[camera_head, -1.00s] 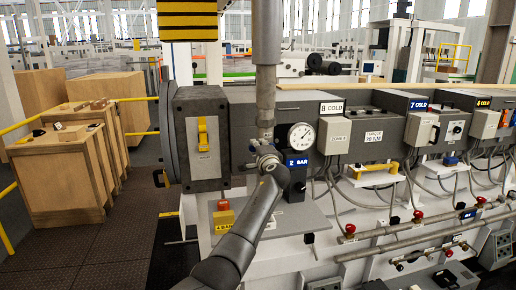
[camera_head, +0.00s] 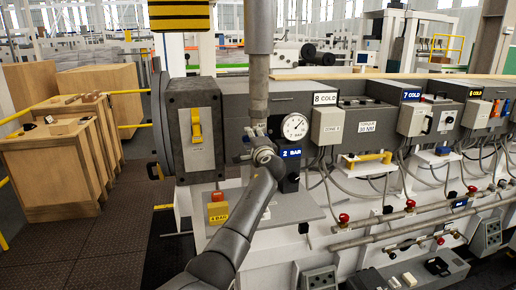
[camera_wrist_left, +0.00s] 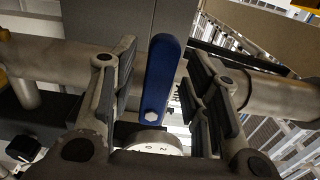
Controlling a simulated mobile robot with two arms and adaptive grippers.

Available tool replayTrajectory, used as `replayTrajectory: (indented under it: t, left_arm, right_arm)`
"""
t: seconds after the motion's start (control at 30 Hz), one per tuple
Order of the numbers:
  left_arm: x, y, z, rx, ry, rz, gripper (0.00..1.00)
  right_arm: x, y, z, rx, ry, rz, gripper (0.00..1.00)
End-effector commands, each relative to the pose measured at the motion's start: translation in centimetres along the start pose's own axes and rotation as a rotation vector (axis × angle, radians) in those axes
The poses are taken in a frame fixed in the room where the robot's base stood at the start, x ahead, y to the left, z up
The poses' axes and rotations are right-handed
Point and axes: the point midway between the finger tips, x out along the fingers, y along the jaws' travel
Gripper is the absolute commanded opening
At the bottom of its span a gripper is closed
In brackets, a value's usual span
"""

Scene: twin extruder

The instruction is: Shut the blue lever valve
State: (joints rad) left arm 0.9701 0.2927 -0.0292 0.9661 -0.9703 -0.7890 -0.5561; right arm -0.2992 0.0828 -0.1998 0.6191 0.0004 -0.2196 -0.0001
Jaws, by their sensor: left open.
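The blue lever (camera_wrist_left: 162,75) shows in the left wrist view as a long flat handle, upright in the picture, with a bolt at its lower end. My left gripper (camera_wrist_left: 158,95) is open, with one finger on each side of the lever. Gaps show on both sides, narrower on the right. In the head view my left wrist (camera_head: 262,157) is in front of the vertical pipe, left of the pressure gauge (camera_head: 295,127). The fingers and lever are not clear there. My right gripper is not in view.
A metal pipe (camera_wrist_left: 282,98) runs across behind the fingers, and a white dial (camera_wrist_left: 152,144) sits below the lever.

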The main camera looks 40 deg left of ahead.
Motion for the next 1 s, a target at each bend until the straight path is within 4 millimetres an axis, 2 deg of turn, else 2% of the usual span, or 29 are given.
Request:
replayTrajectory:
  t: [0.7,1.0]
  left_arm:
    - [-9.4,0.1,-0.1,0.000,0.003,0.000,0.43]
    - [-11.0,0.1,0.0,0.001,0.002,0.001,0.43]
  right_arm:
    - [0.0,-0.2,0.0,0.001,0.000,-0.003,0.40]
    - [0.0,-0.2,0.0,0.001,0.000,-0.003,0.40]
